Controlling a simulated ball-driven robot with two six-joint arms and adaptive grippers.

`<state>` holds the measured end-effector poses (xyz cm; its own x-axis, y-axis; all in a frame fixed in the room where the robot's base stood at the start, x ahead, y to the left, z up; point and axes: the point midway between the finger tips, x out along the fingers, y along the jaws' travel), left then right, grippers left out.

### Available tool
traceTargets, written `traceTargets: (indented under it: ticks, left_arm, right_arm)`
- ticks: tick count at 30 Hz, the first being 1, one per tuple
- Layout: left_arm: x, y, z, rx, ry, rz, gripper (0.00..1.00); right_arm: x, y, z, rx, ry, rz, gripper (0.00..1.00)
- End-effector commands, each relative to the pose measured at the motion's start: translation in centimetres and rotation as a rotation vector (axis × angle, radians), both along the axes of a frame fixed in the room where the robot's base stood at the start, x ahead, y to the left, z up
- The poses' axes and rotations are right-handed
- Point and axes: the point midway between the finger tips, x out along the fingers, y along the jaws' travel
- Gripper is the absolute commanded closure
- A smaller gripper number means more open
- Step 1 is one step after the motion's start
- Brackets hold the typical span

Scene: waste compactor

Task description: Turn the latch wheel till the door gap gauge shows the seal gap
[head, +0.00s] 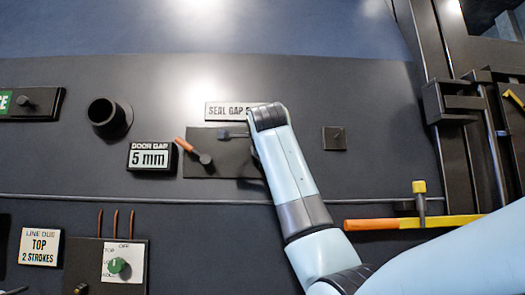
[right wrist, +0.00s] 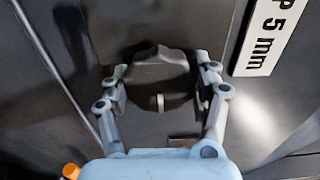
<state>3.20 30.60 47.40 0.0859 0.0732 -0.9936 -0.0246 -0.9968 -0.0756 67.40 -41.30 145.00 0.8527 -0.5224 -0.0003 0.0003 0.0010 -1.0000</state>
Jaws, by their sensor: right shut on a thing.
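My right gripper (right wrist: 158,82) has its two fingers on either side of a dark round wheel (right wrist: 158,68), which looks to be the latch wheel, and is shut on it. In the head view my right arm comes in from the lower right and covers the wheel and the fingers. The door gap gauge (head: 149,157) reads 5 mm. The seal gap sign (head: 230,111) above the dark plate is partly covered by my arm; in the right wrist view the sign (right wrist: 270,35) ends in 5 mm. My left gripper is not in view.
An orange-handled lever (head: 186,146) sits on the plate beside my arm. An orange and yellow bar (head: 372,224) lies along the right. A green selector (head: 118,266) is at the lower left.

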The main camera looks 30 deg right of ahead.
Motion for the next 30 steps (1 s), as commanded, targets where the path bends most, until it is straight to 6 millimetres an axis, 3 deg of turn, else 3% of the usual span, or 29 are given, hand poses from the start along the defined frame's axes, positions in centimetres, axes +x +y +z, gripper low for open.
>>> traceTargets:
  ticks: [1, 7, 17, 30]
  left_arm:
    - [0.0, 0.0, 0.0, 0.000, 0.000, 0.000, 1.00]
    - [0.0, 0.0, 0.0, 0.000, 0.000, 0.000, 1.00]
    - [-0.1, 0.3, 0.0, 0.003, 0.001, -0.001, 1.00]
    - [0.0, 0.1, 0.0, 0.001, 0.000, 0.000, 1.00]
  right_arm:
    - [0.0, 0.0, -0.1, 0.000, 0.002, 0.000, 0.36]
    - [0.0, 0.0, -0.1, 0.000, 0.001, 0.000, 0.12]
    - [-0.4, 0.3, 0.0, -0.001, -0.001, 0.001, 0.12]
    - [-7.8, 4.9, -0.1, 0.002, -0.001, 0.002, 0.12]
